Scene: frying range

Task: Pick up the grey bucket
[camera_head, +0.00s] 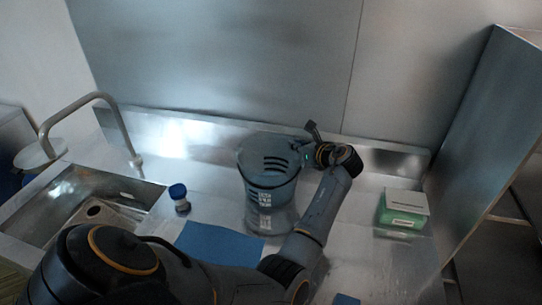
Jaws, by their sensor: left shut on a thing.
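The grey bucket (266,183) is upright over the steel counter near the back wall, with dark slot shapes inside it and pale print low on its front. My left arm reaches in from the lower left and bends round to the bucket's right side. My left gripper (306,156) is at the right edge of the bucket's rim, shut on the bucket. Its fingertips are small and partly hidden. I cannot tell whether the bucket's base touches the counter. My right gripper is not in view.
A sink (88,205) with a curved faucet (110,103) is at the left. A blue-capped bottle (181,199) stands beside it. A blue sheet (219,243) lies in front of the bucket. A green and white box (401,210) stands at the right, near a steel side panel (482,150).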

